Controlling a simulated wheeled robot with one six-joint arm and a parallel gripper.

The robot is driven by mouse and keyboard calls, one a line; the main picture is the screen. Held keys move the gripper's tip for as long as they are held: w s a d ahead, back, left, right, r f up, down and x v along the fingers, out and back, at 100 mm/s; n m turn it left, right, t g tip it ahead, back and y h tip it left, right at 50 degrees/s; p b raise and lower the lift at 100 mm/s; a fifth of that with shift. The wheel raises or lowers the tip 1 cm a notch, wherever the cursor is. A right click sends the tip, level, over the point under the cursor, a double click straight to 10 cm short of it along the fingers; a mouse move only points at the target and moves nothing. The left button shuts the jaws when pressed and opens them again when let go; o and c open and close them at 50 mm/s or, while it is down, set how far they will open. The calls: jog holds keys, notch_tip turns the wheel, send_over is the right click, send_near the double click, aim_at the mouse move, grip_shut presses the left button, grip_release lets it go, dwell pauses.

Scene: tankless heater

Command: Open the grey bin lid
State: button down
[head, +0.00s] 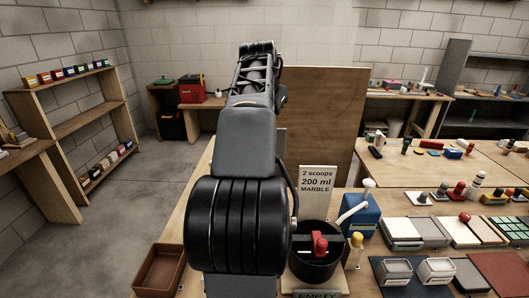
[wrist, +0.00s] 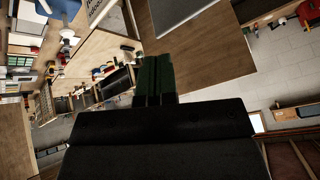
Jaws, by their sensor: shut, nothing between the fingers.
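My gripper (wrist: 154,62) is shut and empty in the wrist view, its dark fingers together above the black gripper body. In the head view my arm rises through the middle of the picture, and the fingers cannot be made out at its far end. I cannot tell for sure which thing is the grey bin lid. A flat grey panel (head: 431,231) lies on the right-hand table in the head view, apart from my arm. It looks level, but whether it is a lid is unclear. My gripper touches nothing that I can see.
A black pot (head: 316,270) with a red-handled piece stands right of my arm, beside a blue dispenser (head: 361,217) and a sign (head: 317,186). A tall wooden board (head: 325,120) stands behind. A brown tray (head: 159,268) is at lower left. The left floor is clear.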

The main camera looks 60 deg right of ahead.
notch_tip(320, 180, down, 8)
jog(key=a+f+m+t+h+b, duration=0.1)
jog(key=a+m+t+h, duration=0.2)
jog(key=m, duration=0.9)
jog(key=w+d+r+p+x, duration=0.1)
jog(key=r+p+x, duration=0.1)
jog(key=x, duration=1)
jog(key=shift+d+p, duration=0.45)
jog(key=shift+p, duration=0.2)
jog(key=shift+r, duration=0.1)
